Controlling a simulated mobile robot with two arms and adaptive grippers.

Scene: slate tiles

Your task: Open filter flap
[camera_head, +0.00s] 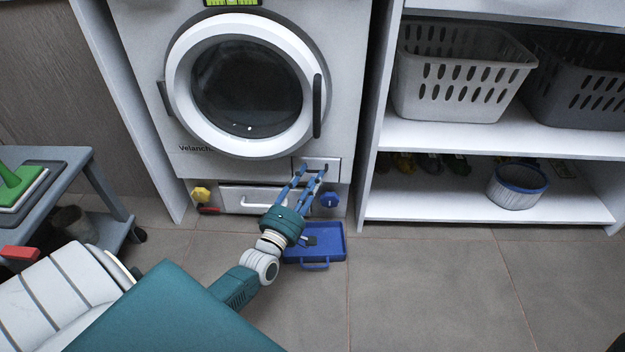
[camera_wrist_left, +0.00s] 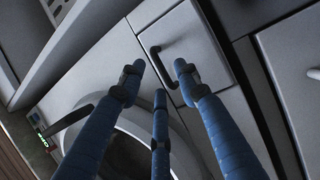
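The filter flap (camera_head: 333,174) is a small grey panel at the lower right of the washing machine front (camera_head: 200,145), below the round door. It looks flush with the front. In the left wrist view the flap (camera_wrist_left: 208,62) carries a dark bar handle (camera_wrist_left: 164,67). My left gripper (camera_head: 313,170) has blue fingers and reaches to the flap, hiding part of it. In the left wrist view its fingertips (camera_wrist_left: 158,75) are spread around the handle with visible gaps. I cannot tell whether any finger touches it. My right gripper is not in view.
A blue tray (camera_head: 335,252) lies on the floor under my left wrist. A shelf with baskets (camera_head: 455,85) stands right; a grey cart (camera_head: 100,190) stands left.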

